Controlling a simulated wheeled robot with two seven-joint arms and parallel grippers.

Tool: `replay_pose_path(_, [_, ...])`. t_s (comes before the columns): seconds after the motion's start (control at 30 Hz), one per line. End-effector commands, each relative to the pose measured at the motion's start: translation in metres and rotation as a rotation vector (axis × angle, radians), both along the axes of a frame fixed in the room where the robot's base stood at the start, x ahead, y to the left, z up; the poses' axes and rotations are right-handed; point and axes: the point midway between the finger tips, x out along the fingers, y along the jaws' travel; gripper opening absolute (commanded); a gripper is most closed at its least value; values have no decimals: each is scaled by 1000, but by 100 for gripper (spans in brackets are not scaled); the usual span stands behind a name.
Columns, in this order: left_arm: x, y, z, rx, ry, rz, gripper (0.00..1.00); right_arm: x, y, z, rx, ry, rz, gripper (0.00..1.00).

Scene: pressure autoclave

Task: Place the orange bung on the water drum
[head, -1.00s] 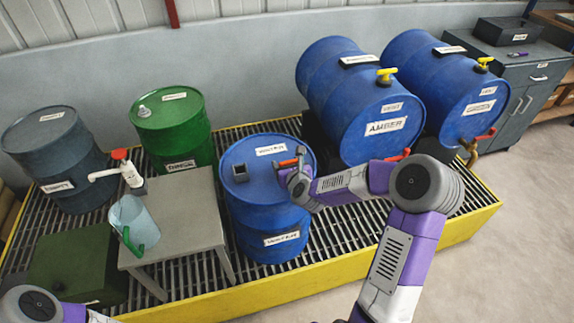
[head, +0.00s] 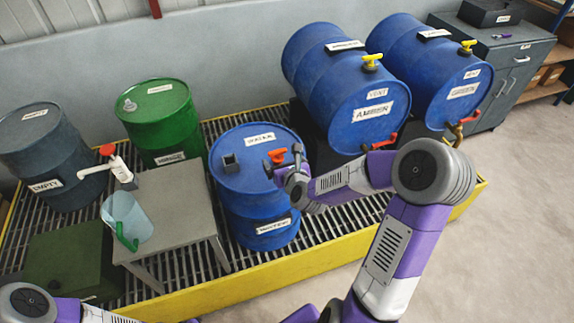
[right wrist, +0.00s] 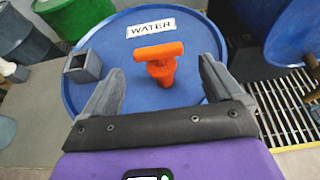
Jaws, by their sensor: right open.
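The blue water drum (head: 257,204) stands upright on the grating, with a WATER label on its lid. The orange bung (head: 277,156), with a T-shaped handle, stands upright on the lid; its seat is hidden beneath it. My right gripper (head: 295,166) is just right of the bung in the head view. In the right wrist view, the bung (right wrist: 162,66) shows between the two open fingers (right wrist: 163,72), with a gap on each side. My left gripper is out of view; only part of that arm shows at the bottom left.
A grey square fitting (head: 231,163) rises from the lid's left side. A grey table (head: 175,205) with a clear jug (head: 126,216) and pump is left of the drum. The amber drum (head: 345,90) lies behind right. A yellow rim (head: 230,287) edges the grating.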

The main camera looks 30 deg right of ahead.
Motion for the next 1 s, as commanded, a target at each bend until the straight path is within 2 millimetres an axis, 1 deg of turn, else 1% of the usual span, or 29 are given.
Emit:
replay_pose_path(0.03, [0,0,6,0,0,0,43,-10,2,7,-4,2,0,93])
replay_pose_path(0.1, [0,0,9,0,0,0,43,-22,5,12,-3,2,-1,93])
replay_pose_path(0.2, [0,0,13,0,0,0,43,-35,8,17,-2,1,0,93])
replay_pose_path(0.3, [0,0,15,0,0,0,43,-43,10,19,-2,1,1,93])
replay_pose_path(0.47, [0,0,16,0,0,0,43,-47,11,20,0,0,0,93])
replay_pose_path(1.0, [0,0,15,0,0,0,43,-47,11,20,1,1,0,93])
